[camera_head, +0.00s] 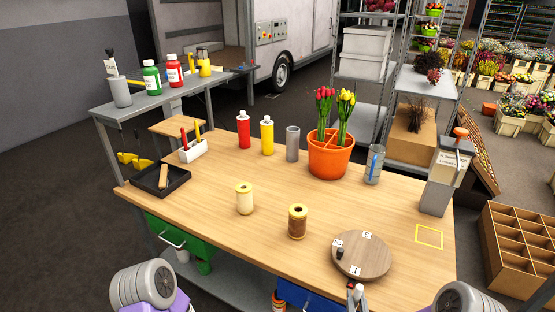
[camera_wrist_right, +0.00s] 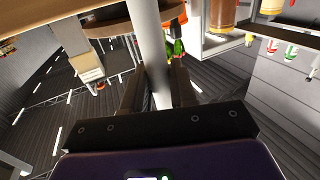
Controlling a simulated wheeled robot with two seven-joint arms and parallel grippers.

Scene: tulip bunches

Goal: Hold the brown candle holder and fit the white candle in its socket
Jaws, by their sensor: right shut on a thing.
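The brown candle holder (camera_head: 297,222) stands upright on the wooden table near its front edge, with a pale yellow rim around a dark socket. A similar cream holder (camera_head: 244,199) stands to its left and farther back. My right gripper (camera_head: 356,297) is at the table's front edge, in front of the round board and to the right of the brown holder. It is shut on the white candle, a pale rod that runs between the two dark fingers in the right wrist view (camera_wrist_right: 155,50). In the head view only a small part of the candle shows. My left gripper is not in view.
A round wooden board (camera_head: 375,258) with number tags and a small dark piece lies at the front right. An orange pot (camera_head: 328,160) of tulips, bottles (camera_head: 267,136) and a grey cylinder (camera_head: 292,143) stand behind. A black tray (camera_head: 160,180) is at left. Table around the brown holder is clear.

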